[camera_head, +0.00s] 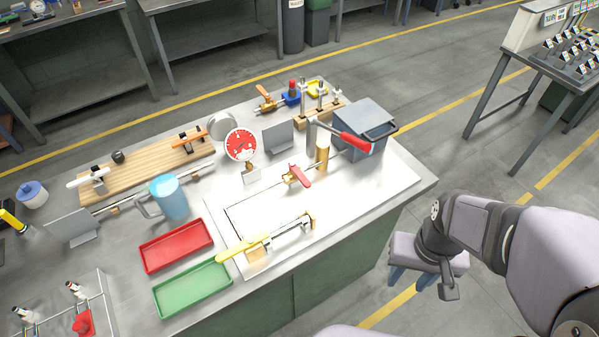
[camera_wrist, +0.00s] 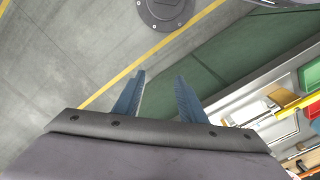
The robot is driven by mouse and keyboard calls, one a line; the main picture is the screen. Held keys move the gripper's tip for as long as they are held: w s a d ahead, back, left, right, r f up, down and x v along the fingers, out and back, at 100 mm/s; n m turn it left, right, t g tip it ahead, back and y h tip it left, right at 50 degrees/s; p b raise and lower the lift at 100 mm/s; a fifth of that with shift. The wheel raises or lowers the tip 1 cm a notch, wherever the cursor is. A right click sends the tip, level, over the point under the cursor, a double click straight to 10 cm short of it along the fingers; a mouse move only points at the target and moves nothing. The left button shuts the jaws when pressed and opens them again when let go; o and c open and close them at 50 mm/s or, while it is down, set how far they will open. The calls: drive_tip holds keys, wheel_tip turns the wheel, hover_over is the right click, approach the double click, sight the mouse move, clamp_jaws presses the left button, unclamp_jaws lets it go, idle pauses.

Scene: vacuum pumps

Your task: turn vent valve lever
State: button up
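Several valve levers show in the head view, and I cannot tell which is the vent valve's. A red lever (camera_head: 301,176) is on a valve mid-panel. A longer red handle (camera_head: 355,142) is beside the grey box (camera_head: 362,128). My gripper (camera_head: 408,281) hangs off the bench's right side, away from all levers. In the wrist view, my gripper (camera_wrist: 160,76) is open and empty over the floor.
A red dial gauge (camera_head: 240,145) stands behind the panel. Red (camera_head: 176,246) and green (camera_head: 192,289) trays and a blue jug (camera_head: 168,196) are to its left. A wooden board (camera_head: 140,172) carries white and orange levers. Open floor (camera_head: 445,160) lies right of the bench.

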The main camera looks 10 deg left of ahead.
drive_tip(key=shift+c, duration=0.5)
drive_tip(key=s+a+f+n+g, duration=0.1)
drive_tip(key=s+a+f+n, duration=0.1)
drive_tip(key=a+f+n, duration=0.15)
drive_tip(key=w+a+f+b, duration=0.1)
drive_tip(key=w+a+f, duration=0.1)
drive_tip(key=w+a, duration=0.75)
drive_tip(key=w+a+r+n+t+y, duration=0.1)
drive_tip(key=w+a+r+n+t, duration=0.1)
drive_tip(key=w+a, duration=0.3)
drive_tip(key=w+a+r+n+t+y, duration=0.2)
drive_tip(key=w+a+r, duration=0.3)
drive_tip(key=w, duration=0.4)
drive_tip(key=shift+w+a+r+n+t+y, duration=0.3)
drive_tip(key=shift+a+n, duration=0.45)
drive_tip(key=shift+a, duration=0.05)
drive_tip(key=shift+f, duration=0.15)
